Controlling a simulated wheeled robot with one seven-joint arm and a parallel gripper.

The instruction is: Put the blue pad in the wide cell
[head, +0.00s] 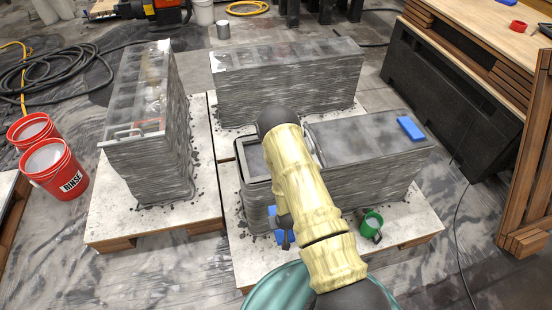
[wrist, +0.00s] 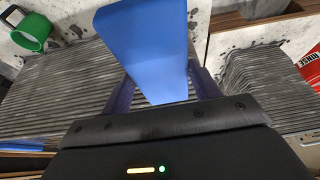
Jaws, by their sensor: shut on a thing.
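My gripper (wrist: 163,88) is shut on a blue pad (wrist: 148,45), which stands out between its fingers in the wrist view. In the head view, blue shows beside my arm at the near wall's front left face (head: 283,238); the arm hides most of the gripper there. The near printed wall (head: 345,180) has an open cell (head: 256,153) at its left end, partly hidden by my arm. I cannot tell which cell is the wide one. Another blue block (head: 410,128) lies on top of this wall at its right end.
A green cup (head: 371,222) stands on the board before the near wall; the wrist view shows it too (wrist: 32,30). Other printed walls stand at left (head: 150,120) and behind (head: 285,85). Red rinse buckets (head: 60,170) stand at left, a wooden bench (head: 490,50) at right.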

